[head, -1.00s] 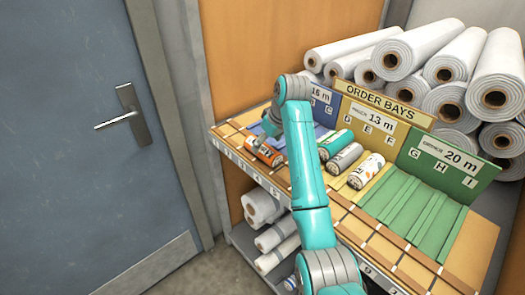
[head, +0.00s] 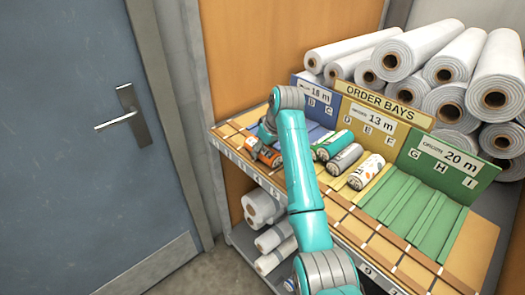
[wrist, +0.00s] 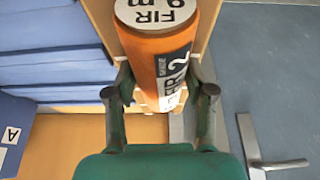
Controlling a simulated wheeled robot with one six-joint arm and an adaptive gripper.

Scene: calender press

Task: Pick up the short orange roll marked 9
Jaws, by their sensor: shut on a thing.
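The short orange roll (head: 264,154) is at the left end of the sloped wooden front rack, partly hidden by my gripper. In the wrist view the orange roll (wrist: 160,65) shows a white end reading "FIR 9 m" and a black and white label on its side. My gripper (wrist: 160,92) is shut on it, with one finger on each side. In the head view my gripper (head: 267,133) comes down over the roll from behind it. I cannot tell whether the roll is clear of the rack.
Teal (head: 337,144), grey (head: 345,158) and white-orange (head: 367,171) rolls lie to the right. The yellow (head: 376,122) and green (head: 440,166) bay boards stand behind. Large white rolls (head: 402,52) are stacked at the back. The green bays are empty.

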